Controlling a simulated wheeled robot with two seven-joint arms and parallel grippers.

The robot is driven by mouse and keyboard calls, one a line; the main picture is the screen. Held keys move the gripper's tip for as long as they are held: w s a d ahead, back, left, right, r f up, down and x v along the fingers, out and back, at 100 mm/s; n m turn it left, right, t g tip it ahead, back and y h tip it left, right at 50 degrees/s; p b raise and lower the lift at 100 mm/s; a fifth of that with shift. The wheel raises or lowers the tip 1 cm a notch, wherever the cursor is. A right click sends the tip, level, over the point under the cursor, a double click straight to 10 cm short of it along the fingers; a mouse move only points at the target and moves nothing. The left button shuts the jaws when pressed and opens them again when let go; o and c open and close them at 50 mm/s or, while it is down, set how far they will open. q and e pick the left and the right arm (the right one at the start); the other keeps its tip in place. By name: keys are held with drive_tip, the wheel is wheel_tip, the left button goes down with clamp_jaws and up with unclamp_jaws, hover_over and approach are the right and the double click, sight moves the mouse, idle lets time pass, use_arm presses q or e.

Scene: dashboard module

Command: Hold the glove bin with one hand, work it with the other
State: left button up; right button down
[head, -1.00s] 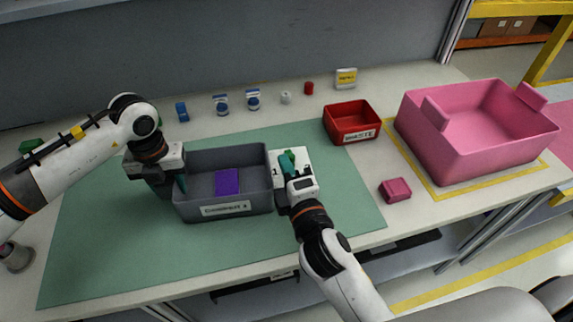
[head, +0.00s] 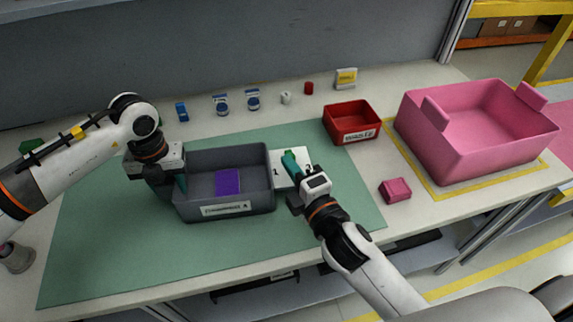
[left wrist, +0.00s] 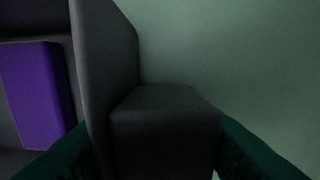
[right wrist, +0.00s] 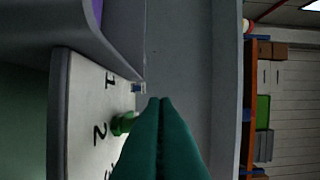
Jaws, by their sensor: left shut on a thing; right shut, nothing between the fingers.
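The grey glove bin (head: 225,206) stands upright on the green mat, with a purple block (head: 227,182) inside. A white panel (head: 280,180) with numbers is on the bin's right side; it also shows in the right wrist view (right wrist: 88,110), with a green knob (right wrist: 122,122). My left gripper (head: 182,184) is shut on the bin's left side; the left wrist view shows a dark grey tab (left wrist: 165,125) between its fingers. My right gripper (head: 292,164) is shut and empty beside the panel. Its teal fingers (right wrist: 160,110) appear close to the knob; contact cannot be told.
A red bin (head: 350,136) and a large pink bin (head: 455,160) stand to the right, with a small pink block (head: 395,190) in front. Several small items line the table's back. The mat (head: 110,260) is clear in front of the grey bin.

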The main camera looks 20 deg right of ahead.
drive_tip(key=shift+d+y, duration=0.15)
drive_tip(key=shift+y, duration=0.15)
drive_tip(key=shift+d+n+g+y, duration=0.55)
drive_tip(key=shift+n+y, duration=0.35)
drive_tip(key=shift+y, duration=0.25)
drive_tip(key=shift+d+n+g+y, duration=0.5)
drive_tip(key=shift+n+y, duration=0.4)
drive_tip(key=shift+y, duration=0.25)
use_arm(q)
drive_tip(key=shift+a, duration=0.1)
use_arm(e)
drive_tip(key=shift+w+d, duration=0.15)
drive_tip(key=shift+d, duration=0.5)
drive_tip(key=shift+w+d, duration=0.15)
drive_tip(key=shift+d, duration=0.1)
drive_tip(key=shift+s+d, duration=0.35)
drive_tip(key=shift+s, duration=0.2)
drive_tip(key=s+d, duration=0.6)
drive_tip(key=shift+s+d, duration=0.1)
use_arm(q)
drive_tip(key=o, duration=1.4)
drive_tip(key=shift+c, duration=0.2)
